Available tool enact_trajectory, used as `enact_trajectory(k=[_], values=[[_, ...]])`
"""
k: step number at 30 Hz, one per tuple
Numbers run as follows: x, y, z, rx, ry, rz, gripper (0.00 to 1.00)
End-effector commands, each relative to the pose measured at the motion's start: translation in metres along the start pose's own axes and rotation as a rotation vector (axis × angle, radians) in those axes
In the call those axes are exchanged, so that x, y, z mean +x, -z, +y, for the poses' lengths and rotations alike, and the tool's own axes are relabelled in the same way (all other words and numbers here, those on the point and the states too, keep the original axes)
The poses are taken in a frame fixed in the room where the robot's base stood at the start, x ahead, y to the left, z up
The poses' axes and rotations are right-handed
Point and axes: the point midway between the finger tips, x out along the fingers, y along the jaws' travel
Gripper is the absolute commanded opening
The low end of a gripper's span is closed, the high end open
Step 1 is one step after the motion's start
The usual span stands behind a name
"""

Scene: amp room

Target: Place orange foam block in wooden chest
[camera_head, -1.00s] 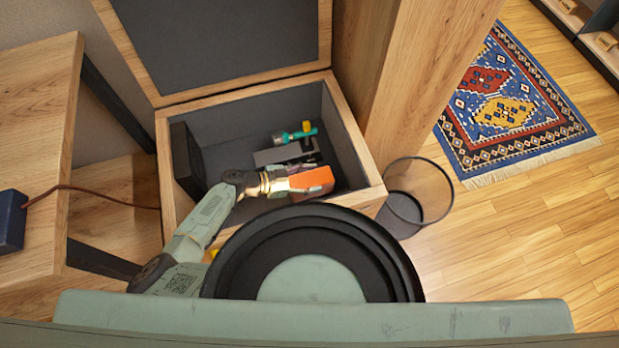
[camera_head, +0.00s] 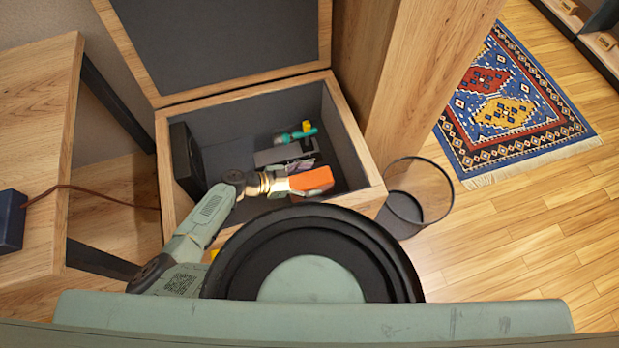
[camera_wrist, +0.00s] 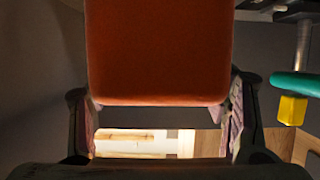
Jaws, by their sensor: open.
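The orange foam block (camera_head: 313,179) is inside the open wooden chest (camera_head: 354,136), near its front right. My gripper (camera_head: 291,186) reaches into the chest from the front left and sits just left of the block. In the wrist view the block (camera_wrist: 160,52) fills the upper middle, at the tips of my open fingers (camera_wrist: 160,112). One finger shows on each side, close to the block's edges. I cannot tell whether they touch it, or whether the block rests on the chest floor.
Inside the chest are a teal tool with a yellow end (camera_head: 296,136), a grey bar (camera_head: 285,154) and a dark speaker-like box (camera_head: 186,161). The lid (camera_head: 223,40) stands open. A wire bin (camera_head: 424,192) stands to the right. A wooden post (camera_head: 415,80) rises behind the right side.

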Motion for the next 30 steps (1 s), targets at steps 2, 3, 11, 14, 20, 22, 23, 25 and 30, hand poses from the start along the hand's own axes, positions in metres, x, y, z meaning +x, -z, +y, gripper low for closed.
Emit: enact_trajectory(k=[2, 3, 11, 14, 20, 22, 23, 25, 30], values=[[-0.006, 0.001, -0.001, 0.0, 0.002, -0.002, 0.69], [-0.012, 0.0, -0.001, 0.0, 0.004, -0.003, 0.69], [-0.067, -0.001, 0.0, 0.001, 0.002, -0.003, 0.69], [-0.087, -0.001, 0.0, 0.0, 0.001, -0.003, 0.69], [-0.114, 0.001, 0.0, 0.001, 0.0, -0.001, 0.69], [-0.118, 0.001, 0.0, 0.001, 0.0, 0.0, 0.69], [-0.119, 0.001, 0.0, 0.001, 0.0, 0.0, 0.69], [-0.121, 0.002, 0.0, 0.001, -0.001, 0.001, 0.69], [-0.121, 0.002, 0.0, 0.001, 0.0, 0.001, 0.69]])
